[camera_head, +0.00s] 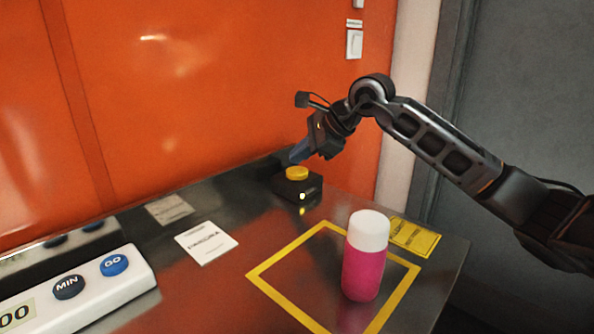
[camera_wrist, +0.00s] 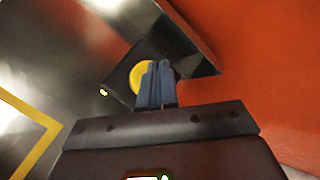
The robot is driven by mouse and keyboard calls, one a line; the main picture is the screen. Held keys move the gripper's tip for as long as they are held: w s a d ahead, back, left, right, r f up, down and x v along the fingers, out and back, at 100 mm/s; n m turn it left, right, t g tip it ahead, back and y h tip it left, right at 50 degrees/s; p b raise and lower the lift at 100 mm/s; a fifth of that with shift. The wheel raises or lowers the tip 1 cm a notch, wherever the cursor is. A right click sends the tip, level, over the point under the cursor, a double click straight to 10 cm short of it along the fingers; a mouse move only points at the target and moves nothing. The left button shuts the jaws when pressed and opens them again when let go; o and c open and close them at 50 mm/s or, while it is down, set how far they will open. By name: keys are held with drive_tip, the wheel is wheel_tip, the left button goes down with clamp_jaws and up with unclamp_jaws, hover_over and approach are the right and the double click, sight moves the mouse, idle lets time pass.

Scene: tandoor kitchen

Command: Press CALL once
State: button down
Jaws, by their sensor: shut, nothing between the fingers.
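A black box with a round yellow button (camera_head: 297,173) on top stands at the back of the steel counter, near the orange wall. A small light glows on its front side. No CALL lettering is readable on it. My gripper (camera_head: 294,158) is shut and empty, with its blue fingers just above the yellow button. In the wrist view the fingertips (camera_wrist: 156,65) overlap the yellow button (camera_wrist: 137,76) and hide part of it. I cannot tell whether they touch it.
A pink bottle with a white cap (camera_head: 365,255) stands inside a yellow taped square (camera_head: 262,271). A white panel with MIN and GO buttons (camera_head: 113,294) is at the lower left. A white card (camera_head: 206,243) and a yellow label (camera_head: 414,237) lie on the counter.

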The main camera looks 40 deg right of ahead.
sight(300, 172)
drive_tip(key=shift+r+p, duration=0.75)
drive_tip(key=shift+r, duration=1.7)
